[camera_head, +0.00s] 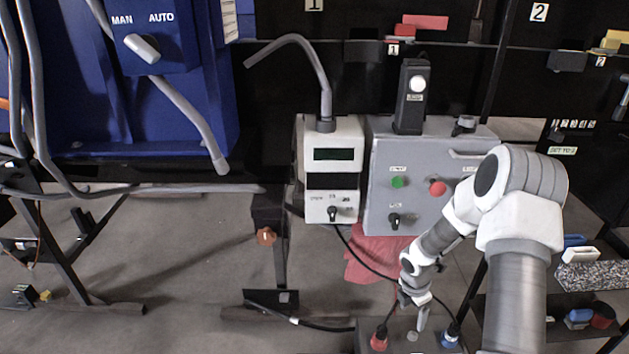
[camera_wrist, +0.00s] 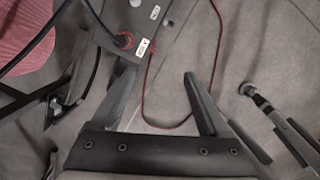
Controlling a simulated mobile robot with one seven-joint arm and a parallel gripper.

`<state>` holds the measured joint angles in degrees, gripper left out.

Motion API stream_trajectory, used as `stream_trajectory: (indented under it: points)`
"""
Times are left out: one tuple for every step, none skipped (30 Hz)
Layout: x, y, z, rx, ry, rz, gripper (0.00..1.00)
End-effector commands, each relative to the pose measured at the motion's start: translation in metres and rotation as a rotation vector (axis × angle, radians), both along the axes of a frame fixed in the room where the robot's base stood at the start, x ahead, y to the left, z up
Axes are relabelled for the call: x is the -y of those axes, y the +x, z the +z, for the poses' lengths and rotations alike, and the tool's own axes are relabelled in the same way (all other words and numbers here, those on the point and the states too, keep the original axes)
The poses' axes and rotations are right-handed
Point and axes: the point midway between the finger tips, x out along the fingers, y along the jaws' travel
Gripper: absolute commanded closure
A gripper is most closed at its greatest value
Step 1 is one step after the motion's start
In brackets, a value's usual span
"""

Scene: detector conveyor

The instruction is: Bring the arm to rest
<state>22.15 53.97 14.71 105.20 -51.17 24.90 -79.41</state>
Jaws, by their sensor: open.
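My arm reaches in from the lower right of the head view and bends down, its elbow beside the grey control box. My gripper (camera_head: 412,308) hangs low in front of the box, near a small grey unit with red and blue cable plugs. In the wrist view my gripper (camera_wrist: 158,85) shows two dark fingers spread apart with nothing between them. Beyond the fingers lie grey floor and a thin red cable (camera_wrist: 211,85). The fingers look clear of the things below, though the left one overlaps the grey unit (camera_wrist: 150,40) in the picture.
The grey control box (camera_head: 420,180) has green and red buttons. A white display unit (camera_head: 333,180) stands left of it. A blue machine (camera_head: 170,90) with a MAN/AUTO switch fills the upper left. A pink cloth (camera_head: 370,258) hangs below the box.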

Motion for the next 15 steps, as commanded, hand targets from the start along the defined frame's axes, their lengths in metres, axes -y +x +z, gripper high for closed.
stream_trajectory:
  points:
    - [0.001, 0.003, 0.026, 0.026, -0.018, -0.054, 0.22]
    - [0.002, 0.004, 0.039, 0.039, -0.026, -0.091, 0.22]
    - [0.002, 0.004, 0.056, 0.057, -0.035, -0.140, 0.22]
    - [0.002, 0.004, 0.069, 0.070, -0.043, -0.178, 0.22]
    - [0.002, 0.003, 0.081, 0.082, -0.047, -0.215, 0.22]
    - [0.001, 0.002, 0.097, 0.102, -0.053, -0.264, 0.22]
    - [0.000, 0.000, 0.110, 0.116, -0.056, -0.302, 0.22]
    - [0.000, -0.002, 0.122, 0.131, -0.059, -0.341, 0.22]
    - [-0.001, -0.004, 0.138, 0.151, -0.061, -0.389, 0.22]
    - [-0.003, -0.007, 0.149, 0.167, -0.061, -0.429, 0.22]
    - [-0.004, -0.009, 0.161, 0.182, -0.062, -0.466, 0.22]
    - [-0.006, -0.014, 0.176, 0.203, -0.060, -0.517, 0.22]
    - [-0.008, -0.017, 0.187, 0.218, -0.057, -0.556, 0.22]
    - [-0.009, -0.021, 0.197, 0.233, -0.055, -0.592, 0.22]
    - [-0.012, -0.026, 0.211, 0.254, -0.049, -0.644, 0.22]
